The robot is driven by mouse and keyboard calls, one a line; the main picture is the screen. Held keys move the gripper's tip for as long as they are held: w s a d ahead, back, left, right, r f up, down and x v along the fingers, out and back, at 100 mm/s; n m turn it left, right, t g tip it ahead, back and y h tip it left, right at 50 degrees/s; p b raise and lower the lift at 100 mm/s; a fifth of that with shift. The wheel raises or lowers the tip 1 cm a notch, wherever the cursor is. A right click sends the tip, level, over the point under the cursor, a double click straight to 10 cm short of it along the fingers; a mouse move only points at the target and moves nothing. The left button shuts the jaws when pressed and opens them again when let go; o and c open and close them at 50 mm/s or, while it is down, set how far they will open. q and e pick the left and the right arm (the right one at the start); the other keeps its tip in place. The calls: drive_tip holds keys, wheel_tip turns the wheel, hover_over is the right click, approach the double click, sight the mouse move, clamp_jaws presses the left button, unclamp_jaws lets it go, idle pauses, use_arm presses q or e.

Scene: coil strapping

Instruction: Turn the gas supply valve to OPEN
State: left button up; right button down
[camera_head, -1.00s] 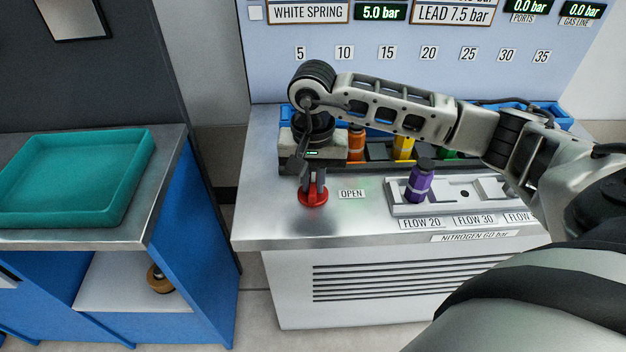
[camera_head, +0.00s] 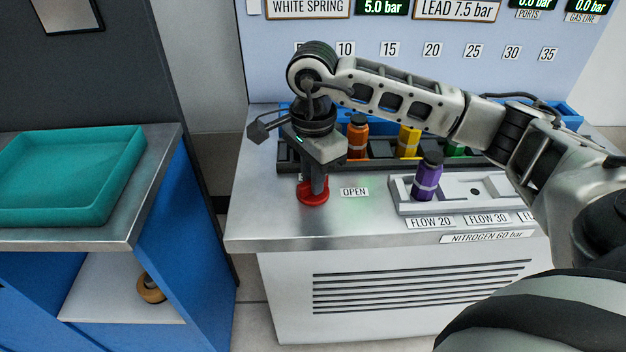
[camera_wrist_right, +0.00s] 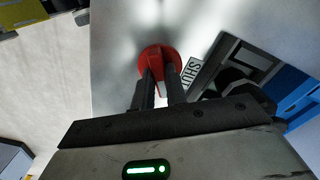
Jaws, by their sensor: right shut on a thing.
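The gas supply valve is a red round knob (camera_head: 313,192) on the metal bench top, near its left end. It also shows in the right wrist view as a red disc with a raised grip (camera_wrist_right: 158,62). My right gripper (camera_head: 315,185) points down from above and is shut on the valve's grip. An OPEN label (camera_head: 354,192) lies just right of the knob in the head view. A SHUT label (camera_wrist_right: 190,70) shows beside the knob in the right wrist view. The fingers partly hide the grip. My left gripper is not in view.
Behind the valve stands a dark rack with an orange cartridge (camera_head: 357,138) and a yellow one (camera_head: 408,141). A purple cartridge (camera_head: 427,177) stands in a pale fixture (camera_head: 470,188) to the right. A teal tray (camera_head: 120,190) sits on the left bench.

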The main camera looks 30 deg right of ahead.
drive_tip(key=m, duration=0.2)
drive_tip(key=shift+m+b, duration=0.7)
drive_tip(key=shift+m, duration=0.8)
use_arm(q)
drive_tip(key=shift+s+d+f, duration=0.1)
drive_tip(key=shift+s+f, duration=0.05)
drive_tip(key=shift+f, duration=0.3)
use_arm(e)
drive_tip(key=shift+r+m, duration=0.1)
drive_tip(key=shift+m, duration=0.6)
drive_tip(key=c, duration=1.4)
unclamp_jaws()
drive_tip(key=shift+c, duration=0.2)
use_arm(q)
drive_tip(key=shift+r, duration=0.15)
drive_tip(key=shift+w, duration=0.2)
